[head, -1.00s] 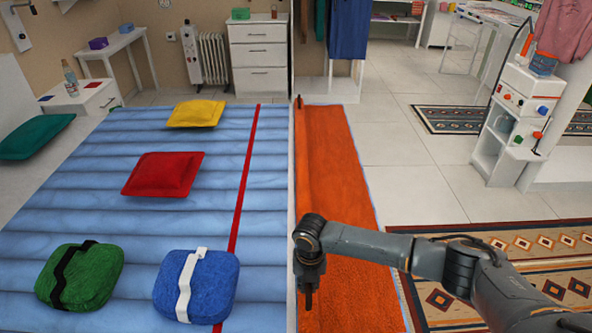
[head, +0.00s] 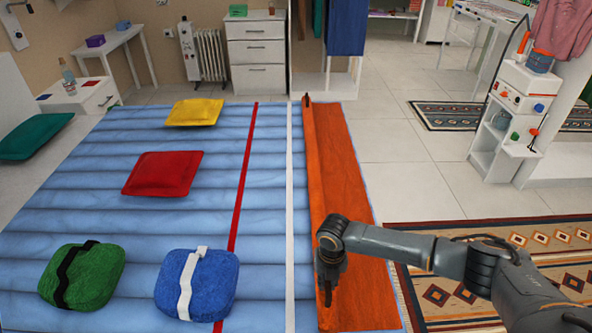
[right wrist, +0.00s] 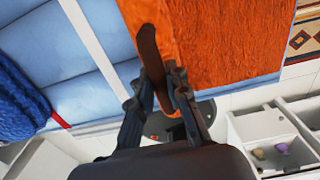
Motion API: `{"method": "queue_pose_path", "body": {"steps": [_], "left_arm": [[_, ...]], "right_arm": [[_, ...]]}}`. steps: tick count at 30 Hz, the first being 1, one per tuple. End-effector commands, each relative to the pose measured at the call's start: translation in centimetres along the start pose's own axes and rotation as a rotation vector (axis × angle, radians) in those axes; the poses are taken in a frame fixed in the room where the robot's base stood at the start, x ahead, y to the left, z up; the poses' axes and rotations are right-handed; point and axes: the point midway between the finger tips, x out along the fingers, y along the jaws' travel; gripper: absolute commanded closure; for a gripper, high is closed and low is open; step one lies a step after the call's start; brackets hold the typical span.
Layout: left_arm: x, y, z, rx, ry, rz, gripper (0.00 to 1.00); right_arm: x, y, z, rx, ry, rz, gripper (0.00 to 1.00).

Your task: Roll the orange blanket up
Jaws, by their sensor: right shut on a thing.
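The orange blanket (head: 350,170) lies lengthwise along the right side of the blue bed. Its left edge is turned up into a narrow fold running its length; the rest lies flat. My right gripper (head: 328,288) is at the near end of this left edge. In the right wrist view the gripper (right wrist: 157,85) is shut on a dark strip at the edge of the blanket (right wrist: 220,45). The fingers partly hide the held part. A small dark piece also shows at the far end of the edge. My left gripper is not in view.
A white line (head: 290,200) and a red line (head: 243,180) run along the bed (head: 80,190). Yellow (head: 195,112), red (head: 162,173), green (head: 82,275) and blue (head: 196,284) cushions lie left of them. A patterned rug (head: 500,270) is on the floor at right.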

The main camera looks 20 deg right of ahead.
Motion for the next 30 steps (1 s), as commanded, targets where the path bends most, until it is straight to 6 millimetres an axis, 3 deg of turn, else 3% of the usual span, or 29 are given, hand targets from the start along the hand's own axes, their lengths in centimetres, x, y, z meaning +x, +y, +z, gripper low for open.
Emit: {"method": "queue_pose_path", "body": {"steps": [30], "left_arm": [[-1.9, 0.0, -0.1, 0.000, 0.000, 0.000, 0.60]], "right_arm": [[0.1, -8.0, -0.1, 0.001, 0.002, -0.002, 1.00]]}}
